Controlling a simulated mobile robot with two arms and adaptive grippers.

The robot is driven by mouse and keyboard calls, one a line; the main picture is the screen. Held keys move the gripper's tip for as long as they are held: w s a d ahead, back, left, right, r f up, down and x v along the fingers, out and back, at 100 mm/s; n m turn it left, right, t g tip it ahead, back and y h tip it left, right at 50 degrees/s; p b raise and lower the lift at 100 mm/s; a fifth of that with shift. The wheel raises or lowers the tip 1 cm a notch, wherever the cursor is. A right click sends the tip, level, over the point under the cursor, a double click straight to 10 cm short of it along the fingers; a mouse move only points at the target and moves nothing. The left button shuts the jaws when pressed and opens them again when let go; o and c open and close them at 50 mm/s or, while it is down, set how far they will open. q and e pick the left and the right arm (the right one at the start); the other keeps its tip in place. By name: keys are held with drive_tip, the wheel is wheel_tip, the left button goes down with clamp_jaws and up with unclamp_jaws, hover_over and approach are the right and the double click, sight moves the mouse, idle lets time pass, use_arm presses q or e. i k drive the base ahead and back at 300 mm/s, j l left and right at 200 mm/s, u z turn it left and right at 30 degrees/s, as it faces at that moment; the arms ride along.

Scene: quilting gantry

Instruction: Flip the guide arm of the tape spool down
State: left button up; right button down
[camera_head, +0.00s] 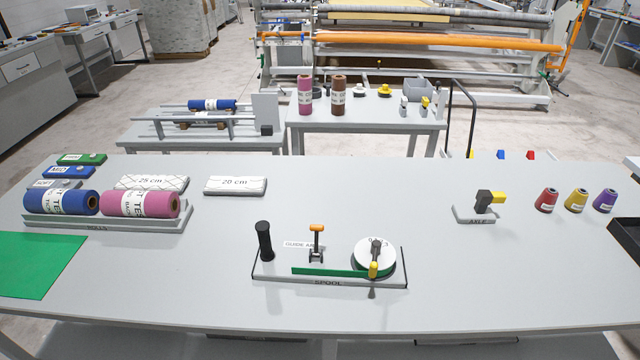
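The spool unit (330,283) is a grey base labelled "SPOOL" at the front middle of the table. On it, a small dark guide arm with an orange tip (316,242) stands upright beside a partly covered label that seems to read "GUIDE ARM". To its right is the tape spool (370,252), with a white top and green rim. A strip of green tape (330,271) runs left from the spool, in front of the guide arm. A yellow-and-grey piece (374,268) is at the spool's front. A black post (264,241) stands at the left end. Neither gripper is in view.
Blue (60,203) and pink (140,204) rolls lie in a grey tray at the left. White "25 cm" (150,182) and "20 cm" (235,185) blocks lie behind. The "AXLE" stand (474,214) and several thread cones (576,200) are right. Table around the spool unit is clear.

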sight(317, 228)
drive_tip(key=j+z, duration=0.15)
drive_tip(key=z, duration=0.2)
drive_tip(key=i+j+z, duration=0.1)
drive_tip(key=z, duration=0.25)
drive_tip(key=j+z, duration=0.3)
